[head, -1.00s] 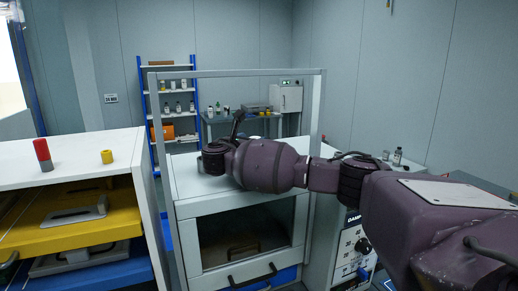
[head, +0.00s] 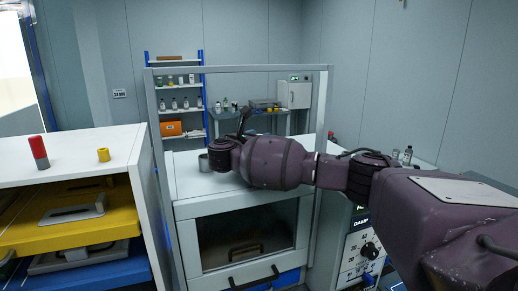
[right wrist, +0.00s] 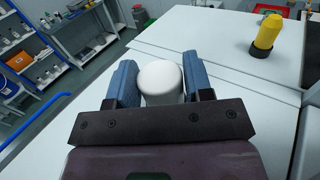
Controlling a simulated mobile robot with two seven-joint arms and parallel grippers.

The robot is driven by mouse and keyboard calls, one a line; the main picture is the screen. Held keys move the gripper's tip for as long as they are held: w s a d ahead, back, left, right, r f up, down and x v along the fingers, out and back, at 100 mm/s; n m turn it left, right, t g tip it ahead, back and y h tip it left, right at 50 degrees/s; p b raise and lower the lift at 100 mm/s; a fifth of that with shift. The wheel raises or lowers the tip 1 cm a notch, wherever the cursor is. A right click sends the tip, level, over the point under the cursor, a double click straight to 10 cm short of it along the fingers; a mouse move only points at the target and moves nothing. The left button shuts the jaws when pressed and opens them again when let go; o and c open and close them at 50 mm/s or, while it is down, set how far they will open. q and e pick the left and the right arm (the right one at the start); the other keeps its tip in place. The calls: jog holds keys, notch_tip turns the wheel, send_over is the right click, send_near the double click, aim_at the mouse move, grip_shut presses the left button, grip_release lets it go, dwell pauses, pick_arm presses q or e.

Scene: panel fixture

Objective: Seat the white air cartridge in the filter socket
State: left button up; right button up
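The white cartridge (right wrist: 160,82) is a smooth white cylinder with a rounded end. It sits between the two blue fingers of my right gripper (right wrist: 160,85) in the right wrist view, and both fingers appear to touch its sides. In the head view my purple right arm reaches in from the right over a white-topped cabinet (head: 180,178). My left gripper is not in view.
A light frame (head: 240,69) rises around the cabinet top. A yellow cylinder with a dark base (right wrist: 265,37) stands on a white surface in the right wrist view.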

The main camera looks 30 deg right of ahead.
jog(key=c, duration=0.5)
jog(key=shift+c, duration=0.2)
notch_tip(320, 180, up, 10)
jog(key=shift+r+b, duration=0.1)
jog(key=shift+b, duration=0.75)
